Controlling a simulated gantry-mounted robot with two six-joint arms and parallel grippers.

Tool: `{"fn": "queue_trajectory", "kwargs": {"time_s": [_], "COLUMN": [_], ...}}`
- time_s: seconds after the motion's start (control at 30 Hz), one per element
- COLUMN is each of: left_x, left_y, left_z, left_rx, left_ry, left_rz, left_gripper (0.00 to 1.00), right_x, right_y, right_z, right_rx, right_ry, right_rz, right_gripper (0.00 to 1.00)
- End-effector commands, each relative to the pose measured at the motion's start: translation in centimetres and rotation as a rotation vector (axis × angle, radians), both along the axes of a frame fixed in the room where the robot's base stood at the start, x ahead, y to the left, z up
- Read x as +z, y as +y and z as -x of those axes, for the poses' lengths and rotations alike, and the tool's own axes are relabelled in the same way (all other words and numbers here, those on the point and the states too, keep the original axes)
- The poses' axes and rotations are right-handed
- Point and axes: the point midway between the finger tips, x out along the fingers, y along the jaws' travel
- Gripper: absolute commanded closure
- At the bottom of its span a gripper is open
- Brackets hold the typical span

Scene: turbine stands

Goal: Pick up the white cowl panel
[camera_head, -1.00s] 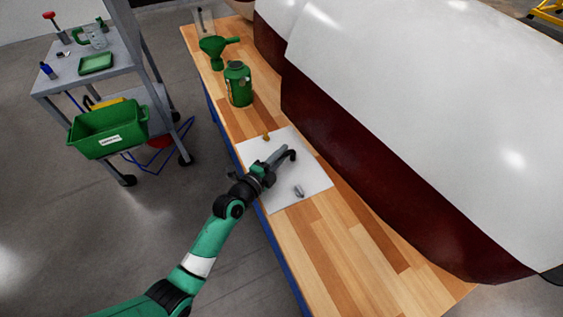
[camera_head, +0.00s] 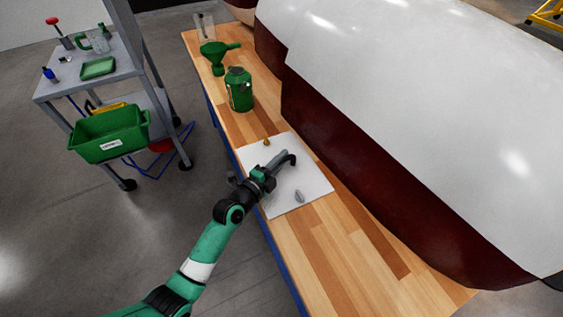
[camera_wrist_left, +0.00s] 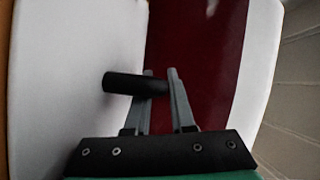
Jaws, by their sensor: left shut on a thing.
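The large white cowl panel (camera_head: 430,110), with a dark red lower band, curves along the right side of the wooden bench. It shows as dark red and white surfaces in the left wrist view (camera_wrist_left: 195,50). My left gripper (camera_head: 280,159) is low over the white sheet on the bench, beside the red band. Its fingers (camera_wrist_left: 160,88) are closed on a short black cylindrical piece (camera_wrist_left: 122,82), which appears as a curved black end in the head view. I cannot tell whether this piece is joined to the panel. My right gripper is out of view.
The white sheet (camera_head: 310,178) carries a small yellow piece (camera_head: 266,142) and a small grey metal piece (camera_head: 299,196). A cart with a green bin (camera_head: 108,134) is left. The near bench is clear.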

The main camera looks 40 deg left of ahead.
Motion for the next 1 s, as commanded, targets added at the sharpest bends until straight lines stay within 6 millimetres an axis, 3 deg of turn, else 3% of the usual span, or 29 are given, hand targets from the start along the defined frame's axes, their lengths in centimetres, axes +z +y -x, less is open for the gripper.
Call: {"fn": "queue_trajectory", "kwargs": {"time_s": [0.23,0.5,0.73,1.0], "left_x": [3.8,10.3,12.0,12.9], "left_y": [0.0,-4.3,-9.3,-11.4], "left_z": [0.0,2.9,6.4,8.0], "left_rx": [0.001,-0.004,-0.008,-0.001], "left_ry": [-0.007,-0.005,-0.004,-0.005], "left_rz": [-0.003,-0.003,-0.003,-0.001], "left_gripper": [1.0,1.0,1.0,1.0], "right_x": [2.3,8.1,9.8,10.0], "right_y": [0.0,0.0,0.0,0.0], "right_z": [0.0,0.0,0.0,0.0], "right_rx": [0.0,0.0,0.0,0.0], "right_ry": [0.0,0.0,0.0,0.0], "right_rz": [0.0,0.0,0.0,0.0], "right_gripper": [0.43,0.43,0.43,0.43]}}
